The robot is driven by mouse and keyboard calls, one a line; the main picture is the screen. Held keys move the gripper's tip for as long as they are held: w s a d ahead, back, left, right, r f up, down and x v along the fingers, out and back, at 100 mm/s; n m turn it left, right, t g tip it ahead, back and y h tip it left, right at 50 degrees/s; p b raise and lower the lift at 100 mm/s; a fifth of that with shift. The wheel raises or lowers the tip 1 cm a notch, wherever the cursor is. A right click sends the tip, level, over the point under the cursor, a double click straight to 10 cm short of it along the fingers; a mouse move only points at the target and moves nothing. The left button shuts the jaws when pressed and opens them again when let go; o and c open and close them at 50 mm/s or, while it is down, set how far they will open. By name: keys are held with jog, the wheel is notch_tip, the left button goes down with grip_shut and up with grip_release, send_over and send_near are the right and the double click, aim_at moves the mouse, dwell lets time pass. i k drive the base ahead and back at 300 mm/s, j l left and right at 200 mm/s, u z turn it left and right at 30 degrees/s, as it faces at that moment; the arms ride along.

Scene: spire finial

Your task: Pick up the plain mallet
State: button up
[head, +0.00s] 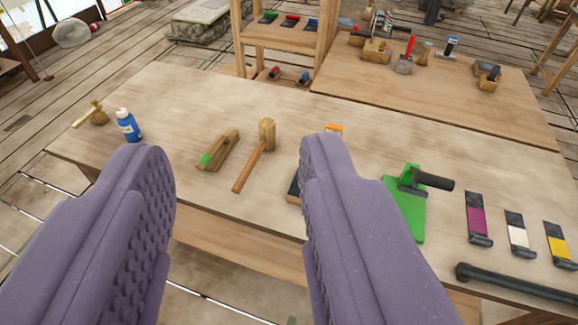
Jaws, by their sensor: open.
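The plain mallet (266,136) is a wooden mallet with a block head and a straight handle. It lies on the near wooden table (185,95), its handle pointing toward the lower left. My gripper (235,185) is open, with two purple padded fingers in the foreground. The mallet shows in the gap between the fingers, farther off, and neither finger appears to touch it. The right finger partly hides a dark object (294,186) to the right of the mallet.
A wooden plane with a green mark (217,151) lies just left of the mallet. A blue bottle (128,126) stands farther left. A green trowel-like tool (409,205) and several coloured strips lie right, near a dark bar (520,284). A second table (440,100) holds tools behind.

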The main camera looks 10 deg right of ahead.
aim_at(266, 125)
jog(key=i+j+z, duration=0.4)
jog(key=i+j, duration=0.35)
jog(key=i, duration=0.2)
jog(key=i+j+z, duration=0.45)
jog(key=i+j, duration=0.4)
jog(key=j, duration=0.2)
